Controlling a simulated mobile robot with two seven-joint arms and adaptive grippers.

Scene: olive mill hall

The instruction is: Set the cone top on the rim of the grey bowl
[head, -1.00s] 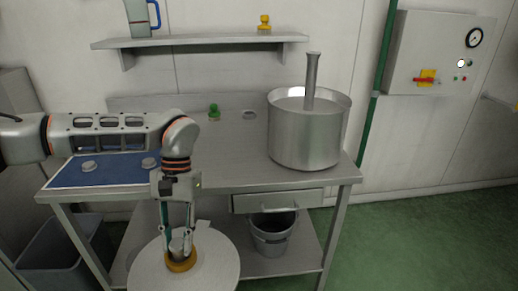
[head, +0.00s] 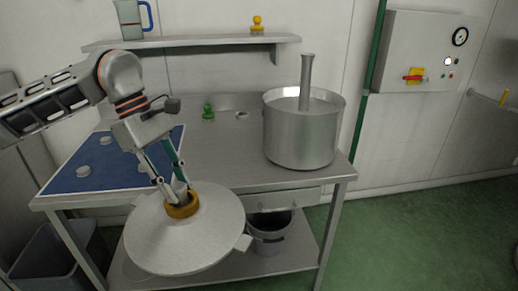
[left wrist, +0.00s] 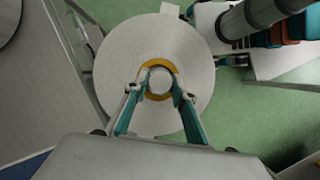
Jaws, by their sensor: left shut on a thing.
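The cone top (head: 218,238) is a wide, pale grey, shallow disc with an ochre collar at its middle; it also fills the middle of the left wrist view (left wrist: 115,62). My left gripper (head: 180,203) is shut on it at the collar and holds it in the air in front of the table. In the left wrist view the fingertips (left wrist: 160,90) reach to the collar. The grey bowl (head: 298,142) is a deep steel vessel on the table's right part, with an upright post inside. The cone top is apart from it, to its left and nearer. My right gripper is not seen.
The steel table (head: 225,165) bears a blue mat (head: 80,178) with several small pale discs and a green knob-like piece (head: 208,112). A shelf (head: 200,42) above holds a jug (head: 130,20) and a yellow piece (head: 257,24). A bucket (head: 268,238) stands below.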

